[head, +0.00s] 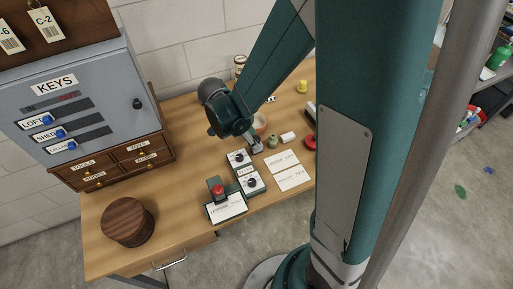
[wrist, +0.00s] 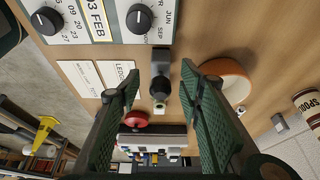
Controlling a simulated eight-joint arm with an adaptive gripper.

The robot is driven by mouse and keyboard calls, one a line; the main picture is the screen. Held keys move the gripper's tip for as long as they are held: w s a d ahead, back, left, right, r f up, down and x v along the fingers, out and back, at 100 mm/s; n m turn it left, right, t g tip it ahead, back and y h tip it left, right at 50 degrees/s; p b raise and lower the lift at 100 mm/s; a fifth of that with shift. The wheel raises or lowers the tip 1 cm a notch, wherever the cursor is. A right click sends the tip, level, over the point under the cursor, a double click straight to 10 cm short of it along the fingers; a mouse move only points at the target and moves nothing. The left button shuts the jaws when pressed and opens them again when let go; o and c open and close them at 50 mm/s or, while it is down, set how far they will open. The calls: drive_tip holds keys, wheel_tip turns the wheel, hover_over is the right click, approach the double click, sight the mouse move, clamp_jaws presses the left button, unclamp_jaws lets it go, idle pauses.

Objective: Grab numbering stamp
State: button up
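A small upright grey and black device with a round black knob, which I take to be the numbering stamp (wrist: 161,62), stands on the desk. In the head view it shows in part (head: 257,145) just below my gripper (head: 251,137). In the wrist view my gripper (wrist: 160,78) is open, with one green ribbed finger on each side of the stamp's knob. I see gaps between the fingers and the knob. Whether the fingertips are level with the knob is hard to tell.
A dial calendar (head: 238,158) and paper cards (head: 282,160) lie close by. An orange-rimmed bowl (wrist: 228,75) stands beside the right finger. A red-knobbed stamp (head: 217,188), round wooden block (head: 128,222) and key cabinet (head: 70,95) are further left. A red round object (wrist: 133,120) is near.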

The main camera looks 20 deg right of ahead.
drive_tip(key=shift+f, duration=0.2)
drive_tip(key=shift+b+x, duration=0.9)
drive_tip(key=shift+x, duration=1.65)
drive_tip(key=shift+d, duration=0.1)
drive_tip(key=shift+r, duration=0.1)
drive_tip(key=c, duration=1.1)
